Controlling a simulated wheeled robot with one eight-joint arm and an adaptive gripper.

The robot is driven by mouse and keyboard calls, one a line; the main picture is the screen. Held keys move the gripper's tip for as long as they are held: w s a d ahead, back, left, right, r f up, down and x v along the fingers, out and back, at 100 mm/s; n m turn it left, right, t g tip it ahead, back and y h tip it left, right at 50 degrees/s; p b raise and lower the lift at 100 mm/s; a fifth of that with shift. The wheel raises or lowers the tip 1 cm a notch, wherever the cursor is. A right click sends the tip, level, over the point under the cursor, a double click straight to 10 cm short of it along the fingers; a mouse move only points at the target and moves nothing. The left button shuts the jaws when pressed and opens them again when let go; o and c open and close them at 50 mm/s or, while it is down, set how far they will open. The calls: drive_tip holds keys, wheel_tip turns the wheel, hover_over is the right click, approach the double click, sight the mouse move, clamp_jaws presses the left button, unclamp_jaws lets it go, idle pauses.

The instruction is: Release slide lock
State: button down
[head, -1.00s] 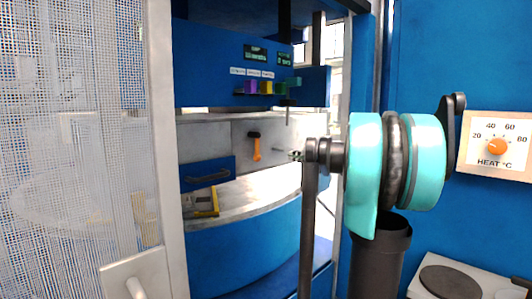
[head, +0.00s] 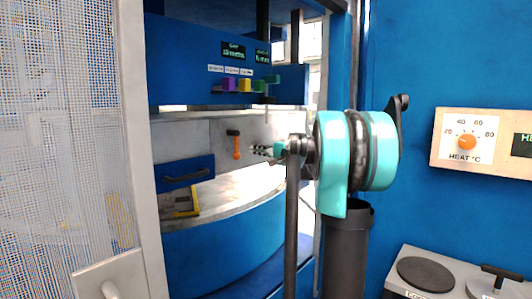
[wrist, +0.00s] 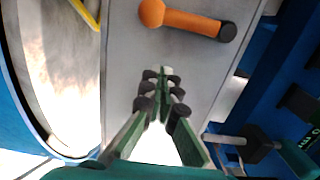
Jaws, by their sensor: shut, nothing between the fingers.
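An orange lever (head: 236,152) with a dark pivot is on the grey panel inside the blue machine. In the wrist view the lever (wrist: 185,20) lies across the top, its round orange end at the left and its dark pivot at the right. My gripper (head: 256,150) is shut and empty, just right of the lever in the head view. In the wrist view my gripper (wrist: 164,75) points at the grey panel below the lever, with a visible gap between them. No part is labelled as a slide lock that I can read.
Coloured blocks (head: 245,85) sit under small displays above the panel. A blue drawer front (head: 185,175) and a yellow-framed item (head: 186,202) are left of the lever. A mesh door (head: 70,130) stands at the left. A heat dial (head: 467,142) and hotplate (head: 426,273) are at the right.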

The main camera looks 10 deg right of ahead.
sight(237, 153)
drive_tip(key=shift+s+a, duration=0.3)
drive_tip(key=shift+a, duration=0.75)
drive_tip(key=shift+s+a, duration=0.25)
drive_tip(key=shift+a, duration=0.8)
drive_tip(key=shift+s+a+f+m, duration=0.1)
drive_tip(key=shift+s+a+m, duration=0.15)
drive_tip(key=shift+m, duration=0.35)
drive_tip(key=a+m, duration=0.1)
drive_tip(key=s+a+m, duration=0.1)
drive_tip(key=m, duration=0.1)
drive_tip(key=shift+s+f+m, duration=0.15)
drive_tip(key=shift+m, duration=0.15)
drive_tip(key=m, duration=0.1)
drive_tip(key=s+a+m, duration=0.1)
drive_tip(key=m, duration=0.1)
drive_tip(key=shift+a+r, duration=0.15)
drive_tip(key=shift+r, duration=0.05)
drive_tip(key=a+r+m, duration=0.1)
drive_tip(key=m, duration=0.1)
drive_tip(key=s+a+r+m, duration=0.1)
drive_tip(key=m, duration=0.2)
drive_tip(key=s+a+r+m, duration=0.1)
drive_tip(key=m, duration=0.1)
drive_tip(key=shift+s+r+m+t, duration=0.1)
drive_tip(key=shift+s+m+t, duration=0.05)
drive_tip(key=shift+m+t, duration=0.25)
drive_tip(key=shift+a+r, duration=0.1)
drive_tip(key=shift+r, duration=0.05)
